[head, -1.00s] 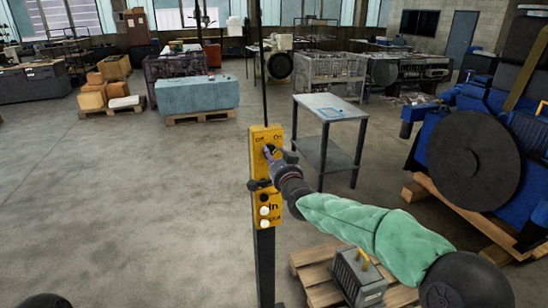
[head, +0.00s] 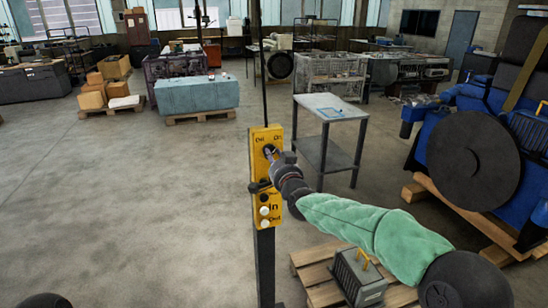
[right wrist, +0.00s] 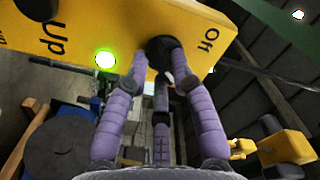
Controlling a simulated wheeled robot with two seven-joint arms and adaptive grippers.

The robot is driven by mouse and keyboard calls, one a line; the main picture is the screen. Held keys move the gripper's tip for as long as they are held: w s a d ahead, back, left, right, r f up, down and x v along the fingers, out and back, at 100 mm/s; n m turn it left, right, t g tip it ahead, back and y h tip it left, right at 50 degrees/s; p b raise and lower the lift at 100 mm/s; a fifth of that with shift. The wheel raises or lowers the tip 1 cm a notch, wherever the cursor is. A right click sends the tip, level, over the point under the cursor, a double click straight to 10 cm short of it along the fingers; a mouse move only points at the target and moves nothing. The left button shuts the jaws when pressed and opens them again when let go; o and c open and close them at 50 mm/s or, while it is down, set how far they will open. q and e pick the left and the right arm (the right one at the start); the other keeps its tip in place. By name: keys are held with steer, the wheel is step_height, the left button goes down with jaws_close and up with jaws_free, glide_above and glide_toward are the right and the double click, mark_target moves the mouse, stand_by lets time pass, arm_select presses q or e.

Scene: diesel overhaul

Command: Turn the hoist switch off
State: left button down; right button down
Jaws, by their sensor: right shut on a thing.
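The yellow hoist control box (head: 258,200) stands upright on a dark post, with "Off" and "On" labels at its top. The black switch knob (right wrist: 162,48) sits beside the "Off" label in the right wrist view, and a green lamp (right wrist: 105,60) glows near it. My right gripper (head: 270,153) is at the top of the box. Its purple fingers (right wrist: 160,75) are closed around the knob, partly hiding it. The knob's exact pointing direction cannot be told. My left gripper is not in view.
Black and white buttons (head: 264,211) sit lower on the box. A grey side table (head: 332,108) stands behind it to the right. A pallet (head: 315,275) with a grey box-shaped unit (head: 357,278) lies below my arm. A blue engine (head: 440,115) is at right. The floor at left is clear.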

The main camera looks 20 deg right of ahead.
steer(key=n+p, duration=0.1)
steer(key=n, duration=0.3)
steer(key=shift+r, duration=0.15)
steer(key=n+p, duration=0.1)
steer(key=n, duration=0.2)
steer(key=shift+n, duration=0.4)
steer(key=n+p, duration=0.1)
steer(key=n, duration=0.3)
steer(key=shift+r, duration=0.15)
steer(key=n+p, duration=0.1)
steer(key=n, duration=0.3)
steer(key=shift+n+p, duration=0.3)
steer(key=shift+p, duration=0.1)
steer(key=c, duration=1)
jaws_free()
steer(key=shift+c, duration=0.2)
